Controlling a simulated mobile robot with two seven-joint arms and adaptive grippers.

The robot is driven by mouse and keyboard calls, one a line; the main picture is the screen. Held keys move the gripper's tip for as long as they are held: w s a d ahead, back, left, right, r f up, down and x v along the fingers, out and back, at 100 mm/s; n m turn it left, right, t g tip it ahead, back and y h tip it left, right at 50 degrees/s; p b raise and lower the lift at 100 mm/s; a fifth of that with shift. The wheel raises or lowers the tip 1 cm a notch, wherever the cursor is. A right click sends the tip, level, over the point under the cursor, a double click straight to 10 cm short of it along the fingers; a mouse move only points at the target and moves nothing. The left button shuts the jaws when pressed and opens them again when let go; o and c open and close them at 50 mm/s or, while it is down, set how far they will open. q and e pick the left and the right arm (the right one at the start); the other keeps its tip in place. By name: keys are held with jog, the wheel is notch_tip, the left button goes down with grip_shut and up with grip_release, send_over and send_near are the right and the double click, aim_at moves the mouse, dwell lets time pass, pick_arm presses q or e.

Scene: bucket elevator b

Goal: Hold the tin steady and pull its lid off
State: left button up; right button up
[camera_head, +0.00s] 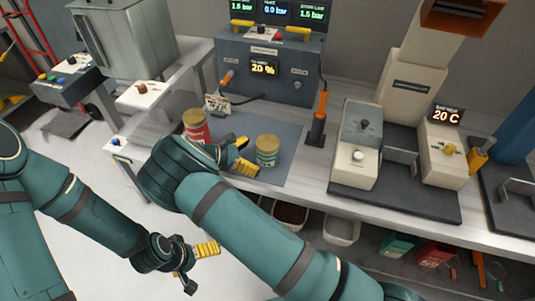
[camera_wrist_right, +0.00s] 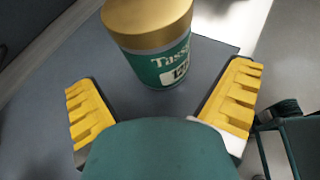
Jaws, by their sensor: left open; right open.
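A green tin (camera_head: 267,152) with a gold lid (camera_head: 267,141) stands upright on the grey mat. A red tin (camera_head: 197,130) with a gold-coloured lid stands to its left, near the mat's back left. My right gripper (camera_head: 248,157) is open just left of the green tin, its two yellow-padded fingers pointing at it. In the right wrist view the green tin (camera_wrist_right: 165,62) stands ahead, roughly between the open fingers and not gripped; its label is partly readable. My left gripper (camera_head: 205,266) is open and empty, low in front of the bench.
The grey mat (camera_head: 287,129) lies on a pale bench. Behind it stands a control box (camera_head: 290,85) with a 20 % display. A small sign stands behind the red tin. An orange-handled post (camera_head: 319,122) and a pale machine (camera_head: 355,150) stand to the right. Bins sit below.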

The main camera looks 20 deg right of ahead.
aim_at(268, 155)
jog(key=shift+x, duration=2.85)
jog(key=c, duration=1)
